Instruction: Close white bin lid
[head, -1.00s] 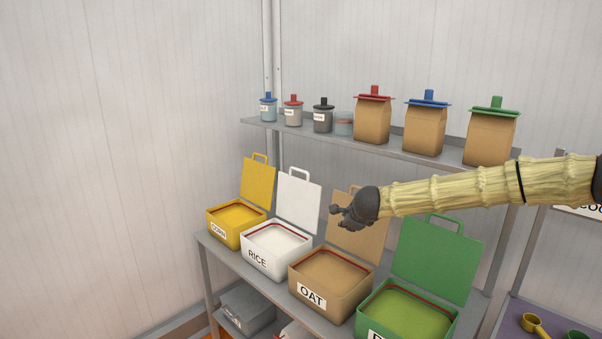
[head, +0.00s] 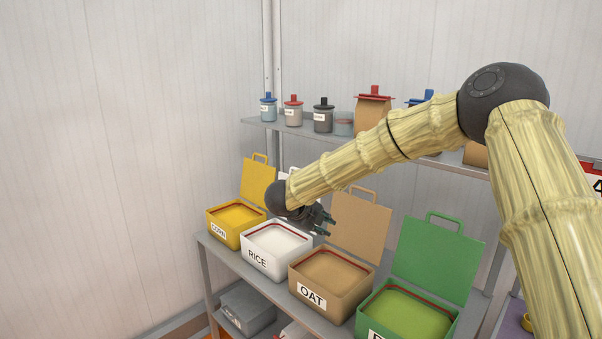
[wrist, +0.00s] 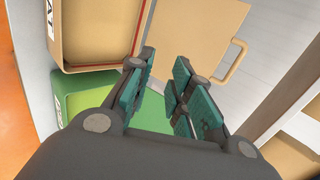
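The white bin (head: 276,250), labelled RICE, stands on the middle shelf between the yellow and tan bins. Its white lid (head: 286,174) is raised; only its upper edge shows, as my arm and gripper hide most of it. My gripper (head: 326,222) is in front of the white lid, above the right back part of the white bin, its fingers pointing right. In the wrist view my gripper (wrist: 172,88) has its teal-padded fingers apart with nothing between them. Whether it touches the white lid cannot be told.
The yellow CORN bin (head: 235,225), tan OAT bin (head: 322,293) and green bin (head: 402,320) stand beside it with lids up. The tan lid (head: 359,231) is close to my fingertips. Jars and paper bags line the upper shelf (head: 300,131).

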